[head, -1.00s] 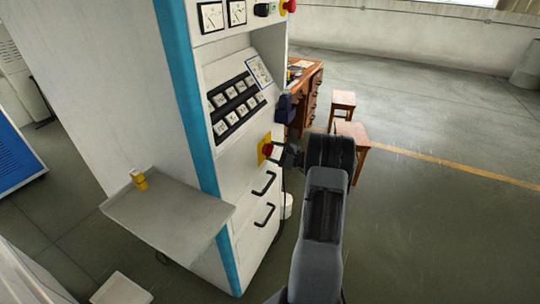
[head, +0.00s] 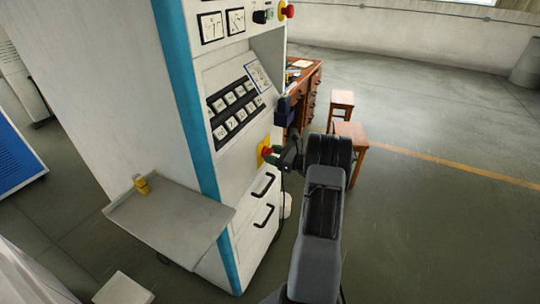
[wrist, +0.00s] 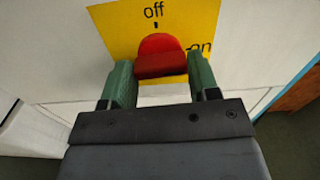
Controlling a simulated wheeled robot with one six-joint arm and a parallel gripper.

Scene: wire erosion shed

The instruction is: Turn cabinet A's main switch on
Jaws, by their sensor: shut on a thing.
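The main switch is a red knob (wrist: 160,56) on a yellow plate (wrist: 118,32) marked "off" at the top and "on" at the right. The knob appears to stand upright under the "off" mark. In the head view, the red knob (head: 266,152) is on the front of a white cabinet (head: 238,158) with a blue edge stripe; no letter A is readable. My gripper (wrist: 160,82) has its green fingers on the left and right sides of the knob, shut on it. In the head view, my gripper (head: 272,155) partly hides the plate.
A grey shelf (head: 180,225) with a small yellow object (head: 140,184) juts from the cabinet's left side. Two black drawer handles (head: 263,186) sit below the switch. A wooden desk (head: 312,88) and stools (head: 350,132) stand behind my arm. The floor to the right is open.

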